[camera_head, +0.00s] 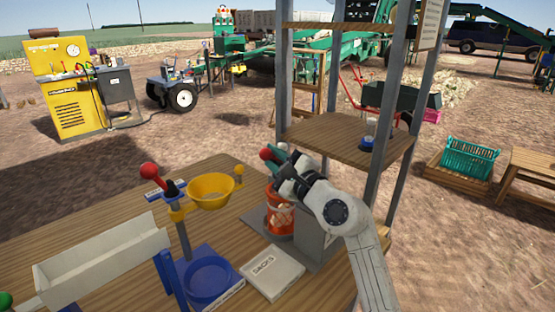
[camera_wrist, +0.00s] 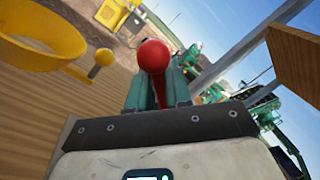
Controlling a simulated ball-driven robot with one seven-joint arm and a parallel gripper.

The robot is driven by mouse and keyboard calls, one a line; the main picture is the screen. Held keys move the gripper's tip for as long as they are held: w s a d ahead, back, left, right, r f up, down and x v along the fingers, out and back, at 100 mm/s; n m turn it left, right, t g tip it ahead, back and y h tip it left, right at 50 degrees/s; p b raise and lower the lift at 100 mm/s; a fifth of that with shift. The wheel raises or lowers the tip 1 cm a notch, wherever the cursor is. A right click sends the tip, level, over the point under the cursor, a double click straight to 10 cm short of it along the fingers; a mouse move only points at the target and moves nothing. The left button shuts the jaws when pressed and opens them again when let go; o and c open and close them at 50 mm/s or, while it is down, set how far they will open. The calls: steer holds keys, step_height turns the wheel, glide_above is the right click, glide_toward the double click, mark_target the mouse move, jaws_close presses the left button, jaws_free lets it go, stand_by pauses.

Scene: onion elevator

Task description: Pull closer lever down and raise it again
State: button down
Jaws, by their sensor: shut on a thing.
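My gripper (camera_head: 274,152) is shut on a lever with a red ball knob (camera_head: 266,154), above the right part of the wooden table. In the wrist view the red knob (camera_wrist: 152,56) sticks out between the green fingers. The lever's lower part is mostly hidden by my gripper. An orange bucket (camera_head: 279,222) stands below, beside a grey stand. Another red ball knob (camera_head: 149,171) is at the left, by a yellow funnel (camera_head: 211,190), apart from my gripper.
A white trough (camera_head: 105,262), a blue ring-shaped holder (camera_head: 208,277) and a flat light box (camera_head: 272,272) are on the table. A tall frame with a wooden shelf (camera_head: 345,142) stands behind my arm. A teal crate (camera_head: 469,158) is at the right.

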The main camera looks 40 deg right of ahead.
steer(key=shift+a+f, duration=0.15)
steer(key=shift+f, duration=0.1)
stand_by(0.3)
steer(key=c, duration=1.2)
jaws_free()
steer(key=s, duration=0.3)
steer(key=s+f+b, duration=0.1)
steer(key=s, duration=0.3)
steer(key=s+a, duration=0.1)
steer(key=s, duration=0.2)
steer(key=shift+s+f, duration=0.25)
steer(key=shift+s, duration=0.1)
